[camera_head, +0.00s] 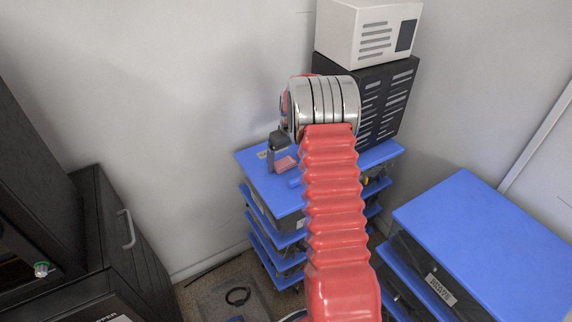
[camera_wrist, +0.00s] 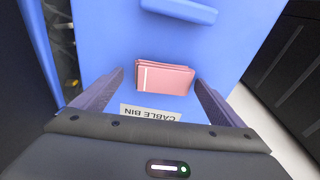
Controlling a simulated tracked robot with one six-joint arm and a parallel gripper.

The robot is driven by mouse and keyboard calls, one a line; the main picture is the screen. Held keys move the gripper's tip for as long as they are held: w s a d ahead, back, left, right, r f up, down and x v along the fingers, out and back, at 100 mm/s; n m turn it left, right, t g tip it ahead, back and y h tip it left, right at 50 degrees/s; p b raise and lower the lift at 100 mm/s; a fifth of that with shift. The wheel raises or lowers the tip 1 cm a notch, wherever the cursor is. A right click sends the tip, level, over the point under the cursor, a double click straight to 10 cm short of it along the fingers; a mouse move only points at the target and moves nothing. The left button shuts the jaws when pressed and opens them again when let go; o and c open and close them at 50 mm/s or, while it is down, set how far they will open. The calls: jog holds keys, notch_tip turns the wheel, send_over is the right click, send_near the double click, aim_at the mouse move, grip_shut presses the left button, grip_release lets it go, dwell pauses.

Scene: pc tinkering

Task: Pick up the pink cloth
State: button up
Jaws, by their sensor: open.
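The pink cloth (camera_wrist: 164,76) is a small folded stack with a pale stripe at its left end. It lies flat on a blue lid, above the "CABLE BIN" label (camera_wrist: 150,112) in the wrist view. In the head view the cloth (camera_head: 286,164) shows on top of the blue drawer stack, partly hidden by my arm. My gripper (camera_wrist: 163,80) is open, with one finger on each side of the cloth and gaps between. In the head view my gripper (camera_head: 276,158) is small and dark beside the cloth. I cannot tell its exact height above the lid.
A black slotted case (camera_head: 388,95) with a white box (camera_head: 370,32) on it stands behind on the same blue drawer stack (camera_head: 262,190). A second blue-topped unit (camera_head: 490,240) is at right. A black cabinet (camera_head: 120,240) stands at left.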

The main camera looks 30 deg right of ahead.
aim_at(286, 162)
jog(key=shift+c, duration=0.5)
jog(key=c, duration=1)
jog(key=shift+c, duration=0.2)
notch_tip(286, 162, up, 10)
